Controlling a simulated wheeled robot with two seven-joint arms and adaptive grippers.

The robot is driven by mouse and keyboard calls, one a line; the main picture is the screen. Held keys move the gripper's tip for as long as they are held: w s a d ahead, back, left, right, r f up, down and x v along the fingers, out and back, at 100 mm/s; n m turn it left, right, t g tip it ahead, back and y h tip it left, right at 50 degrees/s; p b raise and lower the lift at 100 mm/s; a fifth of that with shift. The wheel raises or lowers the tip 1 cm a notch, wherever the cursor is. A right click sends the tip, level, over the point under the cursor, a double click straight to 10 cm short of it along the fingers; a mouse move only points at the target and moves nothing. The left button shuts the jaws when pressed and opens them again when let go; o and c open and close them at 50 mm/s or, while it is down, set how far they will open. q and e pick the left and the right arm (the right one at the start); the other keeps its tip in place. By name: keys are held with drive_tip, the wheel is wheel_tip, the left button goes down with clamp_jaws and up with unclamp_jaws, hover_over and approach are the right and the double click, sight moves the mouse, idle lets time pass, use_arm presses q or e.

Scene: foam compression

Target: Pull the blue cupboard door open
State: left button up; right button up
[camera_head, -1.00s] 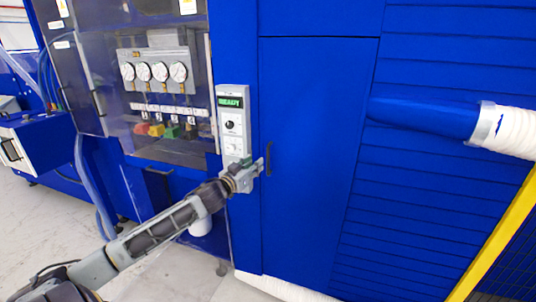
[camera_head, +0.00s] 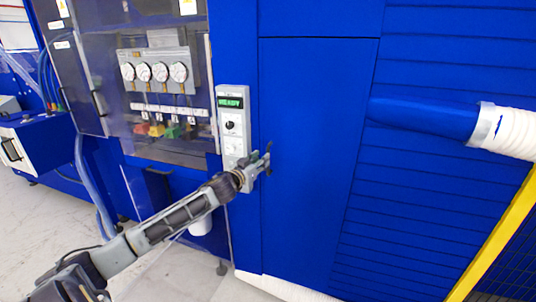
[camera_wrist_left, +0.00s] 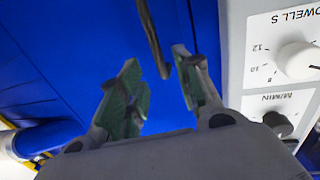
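The blue cupboard door (camera_head: 312,150) is a tall flat panel, closed flush with the blue cabinet in the head view. Its dark, slim upright handle sits at the door's left edge, mostly hidden behind my left gripper (camera_head: 266,161). In the left wrist view the dark handle (camera_wrist_left: 154,38) runs down between the two green-padded fingers of my left gripper (camera_wrist_left: 165,85). The fingers are apart, with a gap showing on either side of the handle. My right gripper is not in view.
A grey control panel (camera_head: 234,125) with a green display stands just left of the door; its knobs (camera_wrist_left: 298,60) are close in the left wrist view. A blue duct (camera_head: 425,115) with a white hose (camera_head: 508,130) sticks out at the right, by a yellow post (camera_head: 492,245).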

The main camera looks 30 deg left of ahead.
use_arm(q)
drive_tip(key=shift+w+a+p, duration=0.1)
drive_tip(key=shift+w+p, duration=0.4)
drive_tip(key=shift+w, duration=2.75)
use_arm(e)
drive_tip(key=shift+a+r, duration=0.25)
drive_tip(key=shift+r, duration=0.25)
use_arm(q)
drive_tip(key=shift+c, duration=0.4)
clamp_jaws()
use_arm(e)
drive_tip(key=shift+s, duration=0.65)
